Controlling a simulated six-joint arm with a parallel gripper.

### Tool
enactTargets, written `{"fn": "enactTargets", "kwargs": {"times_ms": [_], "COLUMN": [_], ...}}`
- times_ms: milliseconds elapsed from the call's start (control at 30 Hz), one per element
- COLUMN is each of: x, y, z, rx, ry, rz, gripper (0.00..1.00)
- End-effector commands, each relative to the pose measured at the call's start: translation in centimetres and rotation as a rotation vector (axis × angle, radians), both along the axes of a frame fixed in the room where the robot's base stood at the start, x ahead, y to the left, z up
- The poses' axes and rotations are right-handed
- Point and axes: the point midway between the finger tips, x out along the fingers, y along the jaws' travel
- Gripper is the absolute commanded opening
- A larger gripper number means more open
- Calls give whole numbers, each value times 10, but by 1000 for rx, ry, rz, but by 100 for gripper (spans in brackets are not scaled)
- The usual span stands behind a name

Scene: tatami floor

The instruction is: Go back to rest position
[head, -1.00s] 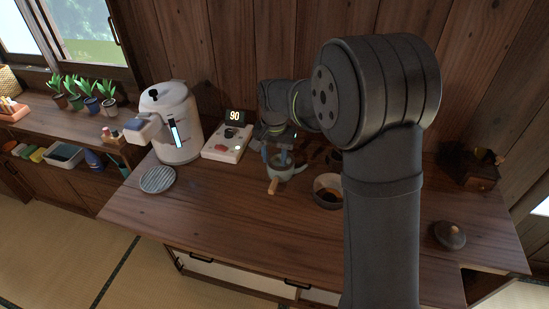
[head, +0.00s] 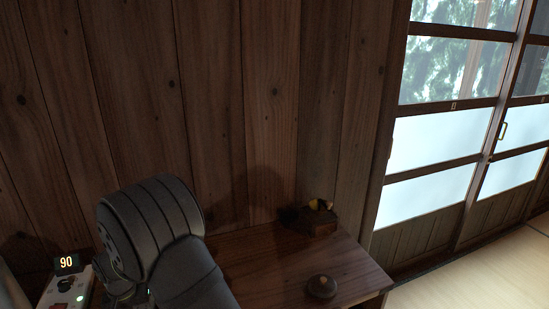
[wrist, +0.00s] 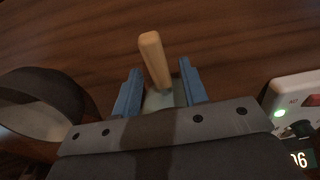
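In the wrist view, my gripper (wrist: 160,90) has its two blue fingers spread apart. A pale wooden handle (wrist: 155,60) stands between them, with gaps at its sides. A pale green vessel part (wrist: 160,99) at the handle's base also lies between the fingers; whether they touch it is unclear. In the head view, my dark arm fills the lower left, and the gripper and handled vessel are out of sight.
A dark bowl (wrist: 70,90) is left of my gripper in the wrist view, and a white control panel (wrist: 300,90) is at right. In the head view, a round dark lid (head: 321,287) and a wooden box (head: 312,220) are on the counter (head: 270,262) against the plank wall.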

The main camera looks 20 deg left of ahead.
Motion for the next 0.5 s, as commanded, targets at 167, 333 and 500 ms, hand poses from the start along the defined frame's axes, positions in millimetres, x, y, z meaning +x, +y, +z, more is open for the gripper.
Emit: {"fn": "enactTargets", "kwargs": {"times_ms": [167,333,500], "x": [0,0,0], "y": [-1,0,0], "z": [14,17,16], "rx": [-2,-2,-2], "ry": [1,1,1], "rz": [0,0,0], "gripper": [40,40,40]}}
